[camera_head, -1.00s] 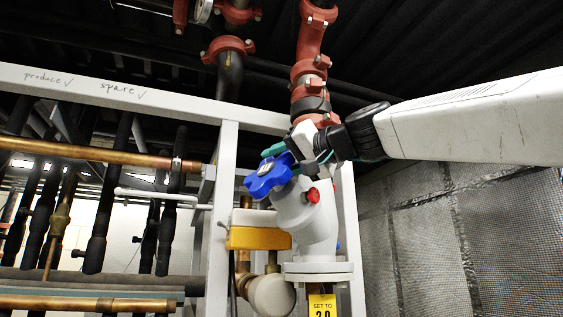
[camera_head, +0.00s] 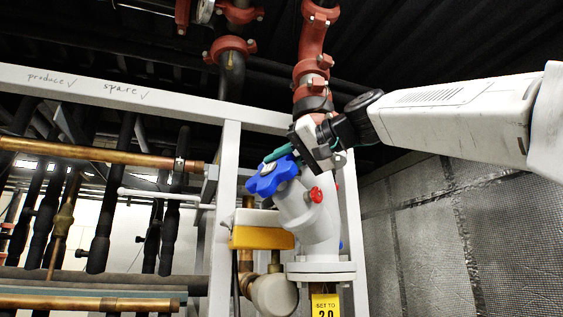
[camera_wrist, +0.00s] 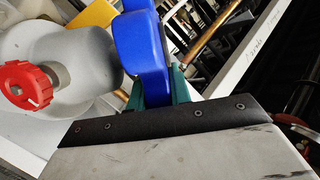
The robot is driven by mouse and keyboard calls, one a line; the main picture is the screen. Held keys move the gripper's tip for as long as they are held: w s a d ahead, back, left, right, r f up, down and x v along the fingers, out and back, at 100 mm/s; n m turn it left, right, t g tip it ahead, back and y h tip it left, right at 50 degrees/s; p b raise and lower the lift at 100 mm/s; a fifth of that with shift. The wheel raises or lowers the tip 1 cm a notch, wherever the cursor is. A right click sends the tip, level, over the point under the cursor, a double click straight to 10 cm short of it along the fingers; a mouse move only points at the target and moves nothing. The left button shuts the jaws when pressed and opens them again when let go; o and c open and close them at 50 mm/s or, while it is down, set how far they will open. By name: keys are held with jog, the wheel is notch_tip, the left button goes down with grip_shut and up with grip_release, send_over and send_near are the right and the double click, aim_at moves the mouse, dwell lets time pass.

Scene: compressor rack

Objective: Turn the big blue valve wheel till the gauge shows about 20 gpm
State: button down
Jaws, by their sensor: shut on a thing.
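The big blue valve wheel (camera_head: 272,178) sits on the upper left of the grey valve body (camera_head: 312,222). In the wrist view the blue wheel (camera_wrist: 145,50) stands between the green fingers. My gripper (camera_head: 280,153) is shut on the wheel's upper rim, coming from the upper right. The same gripper shows in the wrist view (camera_wrist: 160,88). I cannot make out a readable flow gauge.
A small red knob (camera_head: 316,194) sticks out of the valve body, and it also shows in the wrist view (camera_wrist: 27,84). A yellow-and-white box (camera_head: 262,236) is just below the wheel. A white frame post (camera_head: 226,190) stands close to the left. Red pipe couplings (camera_head: 313,70) rise above.

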jog(key=c, duration=1.3)
grip_release()
jog(key=shift+d, duration=0.1)
jog(key=v, duration=0.7)
jog(key=shift+s+d, duration=0.25)
jog(key=shift+d, duration=0.1)
